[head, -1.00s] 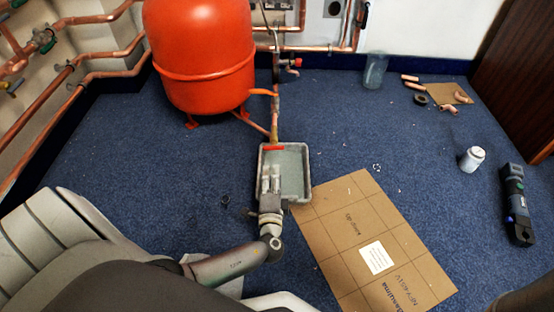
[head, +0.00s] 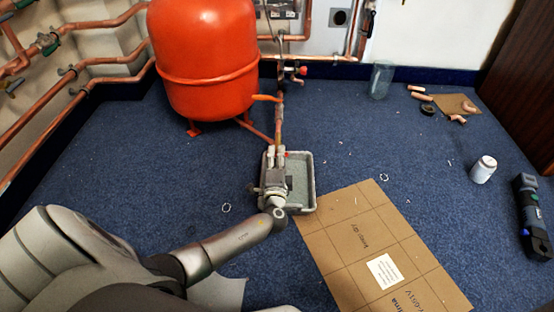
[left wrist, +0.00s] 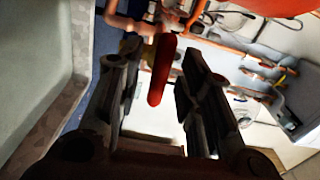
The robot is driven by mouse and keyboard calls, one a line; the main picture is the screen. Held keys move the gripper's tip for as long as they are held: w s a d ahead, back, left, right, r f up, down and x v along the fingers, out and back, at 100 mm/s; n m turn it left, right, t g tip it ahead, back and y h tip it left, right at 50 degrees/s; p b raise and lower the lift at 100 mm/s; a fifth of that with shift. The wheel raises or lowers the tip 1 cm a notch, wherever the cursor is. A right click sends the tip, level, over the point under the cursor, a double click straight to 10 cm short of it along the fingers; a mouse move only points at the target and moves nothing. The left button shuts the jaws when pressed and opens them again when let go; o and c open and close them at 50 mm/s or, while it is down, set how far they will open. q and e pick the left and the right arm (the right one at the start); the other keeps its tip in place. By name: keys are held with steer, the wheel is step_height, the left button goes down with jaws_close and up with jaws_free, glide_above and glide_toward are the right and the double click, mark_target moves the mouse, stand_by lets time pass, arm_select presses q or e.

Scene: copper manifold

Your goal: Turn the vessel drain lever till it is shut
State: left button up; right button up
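The vessel (head: 205,60) is a large orange-red tank at the back left of the head view. A copper drain pipe (head: 278,120) runs down beside it to a grey tray. The red drain lever (left wrist: 161,70) shows in the left wrist view, between my left gripper's two dark fingers (left wrist: 158,82), with room on both sides. The left gripper is open. In the head view, the left gripper (head: 277,154) is at the pipe's lower end above the tray, hiding most of the lever. My right gripper is not in view.
The grey tray (head: 313,195) stands on blue carpet, next to a flat cardboard sheet (head: 350,230). A white can (head: 483,169), a dark power tool (head: 533,215), a clear container (head: 380,80) and copper fittings lie to the right. Copper pipes line the left wall.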

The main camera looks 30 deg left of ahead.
arm_select(q)
steer(key=shift+c, duration=0.4)
jaws_close()
steer(key=shift+m, duration=0.8)
steer(key=shift+o, duration=0.4)
jaws_free()
steer(key=v, duration=1.2)
steer(key=shift+s, duration=0.1)
